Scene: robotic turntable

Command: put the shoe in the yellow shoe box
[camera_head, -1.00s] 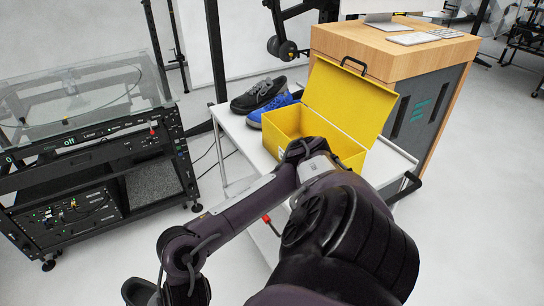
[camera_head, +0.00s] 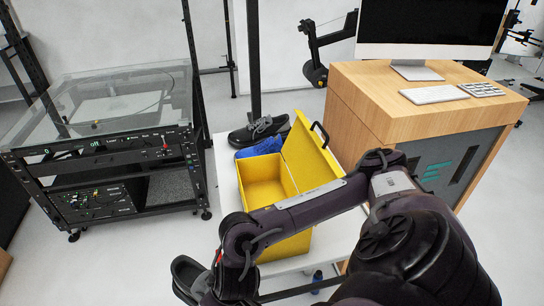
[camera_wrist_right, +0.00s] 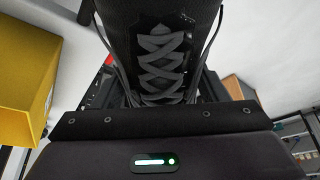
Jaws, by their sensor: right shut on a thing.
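The yellow shoe box (camera_head: 262,181) stands open on a white cart, its lid (camera_head: 309,152) raised on the right side. The part of its inside that shows is empty. My right gripper (camera_wrist_right: 160,85) is shut on a black shoe with grey laces (camera_wrist_right: 161,50), which fills the middle of the right wrist view. In the head view this shoe (camera_head: 184,272) shows partly at the bottom, left of and nearer than the box, apart from it. My forearm hides the box's near right part. The box (camera_wrist_right: 28,75) also shows left in the wrist view. My left gripper is not in view.
Another dark shoe (camera_head: 259,130) and a blue shoe (camera_head: 262,148) sit on the cart (camera_head: 228,190) behind the box. A black rack with a glass-topped turntable (camera_head: 110,105) stands to the left. A wooden desk (camera_head: 420,110) with a monitor stands close on the right.

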